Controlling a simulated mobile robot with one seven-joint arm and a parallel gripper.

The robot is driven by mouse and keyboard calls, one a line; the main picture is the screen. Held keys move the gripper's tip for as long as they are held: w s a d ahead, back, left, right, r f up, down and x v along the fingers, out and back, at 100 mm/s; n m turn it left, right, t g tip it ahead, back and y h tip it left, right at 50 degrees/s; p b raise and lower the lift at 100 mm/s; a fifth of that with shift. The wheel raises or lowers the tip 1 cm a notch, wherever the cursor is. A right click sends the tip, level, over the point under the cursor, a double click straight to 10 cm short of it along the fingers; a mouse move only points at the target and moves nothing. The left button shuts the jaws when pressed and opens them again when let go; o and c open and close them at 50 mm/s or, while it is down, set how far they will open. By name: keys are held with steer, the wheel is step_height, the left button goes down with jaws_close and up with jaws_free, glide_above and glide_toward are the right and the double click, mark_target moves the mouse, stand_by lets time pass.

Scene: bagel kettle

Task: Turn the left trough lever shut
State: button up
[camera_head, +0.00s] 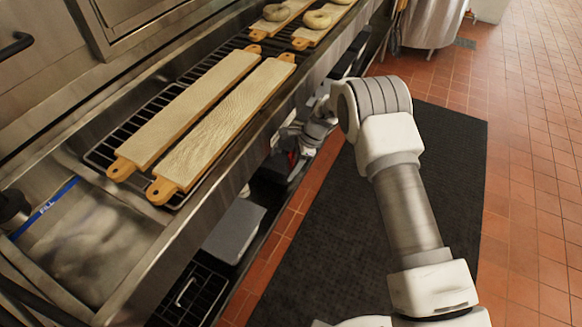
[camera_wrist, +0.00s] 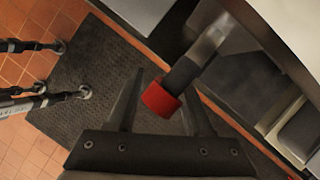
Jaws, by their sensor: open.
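A lever (camera_wrist: 182,75) with a silver shank, a black grip and a red end shows in the wrist view, below a metal edge. My gripper (camera_wrist: 161,84) is open, with one finger on each side of the red end and grip; I cannot tell whether either finger touches it. In the head view my gripper (camera_head: 308,136) is low beside the counter front, partly hidden by my arm. A small red patch (camera_head: 292,156) shows there, likely the lever's end. No second lever shows, so I cannot tell left from right.
The metal counter (camera_head: 165,245) holds a water basin (camera_head: 95,240) marked FILL and a black rack (camera_head: 100,155) with long boards (camera_head: 225,125). Bagels (camera_head: 317,19) lie on farther boards. A grey box (camera_head: 233,230) sits below. A dark mat (camera_head: 340,235) covers the open floor.

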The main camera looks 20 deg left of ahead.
steer(key=p+v, duration=0.2)
steer(key=v, duration=1.5)
steer(key=shift+r, duration=0.25)
steer(key=s+d+r+n+t+p, duration=0.2)
steer(key=s+d+r+n, duration=0.15)
steer(key=d+r, duration=0.65)
steer(key=s+d+r+n+t+p, duration=0.15)
steer(key=s+d+r, duration=0.4)
steer(key=r, duration=0.95)
steer(key=s+d+r+n+t+h+p, duration=0.1)
steer(key=s+d+r+n+t+h, duration=0.1)
steer(key=s+d, duration=0.6)
steer(key=s+d+r+n+t+h+p, duration=0.2)
steer(key=s+d+r+n, duration=0.2)
steer(key=s+d, duration=0.4)
steer(key=shift+s+d+r+n, duration=0.2)
steer(key=shift+s+r+n, duration=0.3)
steer(key=shift+s, duration=1.45)
steer(key=shift+f+t, duration=0.15)
steer(key=shift+t, duration=0.1)
